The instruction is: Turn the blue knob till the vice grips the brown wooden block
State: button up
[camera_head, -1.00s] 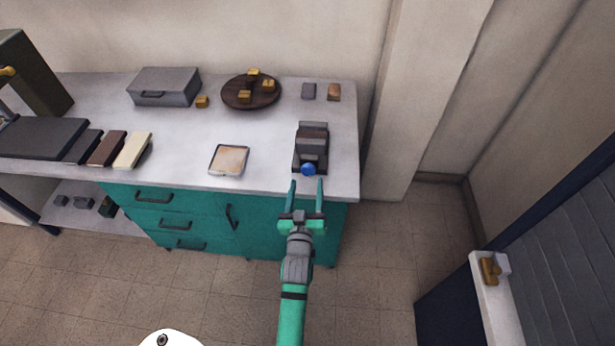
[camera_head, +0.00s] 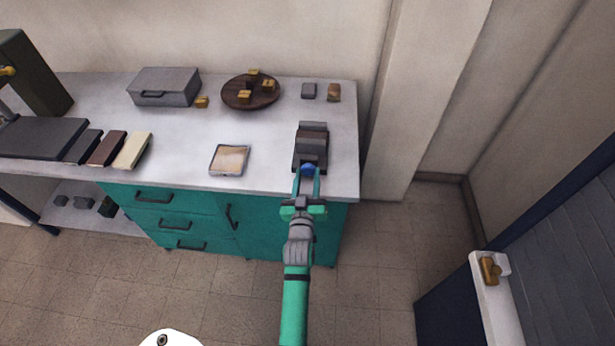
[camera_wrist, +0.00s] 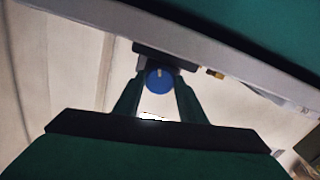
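The grey vice (camera_head: 310,153) stands near the right front edge of the worktop. The dark brown wooden block (camera_head: 312,134) sits between its jaws; any gap at the block is too small to make out. The blue knob (camera_head: 308,169) is on the vice's front and also shows in the wrist view (camera_wrist: 160,79). My gripper (camera_head: 307,171) reaches in from the front with one finger on each side of the knob. In the wrist view its fingers (camera_wrist: 160,84) appear to touch the knob's left and right sides. The block is hidden in the wrist view.
A framed tray (camera_head: 214,172) lies left of the vice. A round wooden board (camera_head: 231,101) with several yellowish blocks and a grey case (camera_head: 163,87) stand behind. Two small blocks lie behind the vice. A wall pillar rises right of the worktop (camera_head: 265,150).

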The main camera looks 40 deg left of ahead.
jog(key=shift+m, duration=1.4)
jog(key=o, duration=1.1)
jog(key=shift+c, duration=0.2)
jog(key=v, duration=1)
jog(key=shift+s+d, duration=0.3)
jog(key=shift+f, duration=0.1)
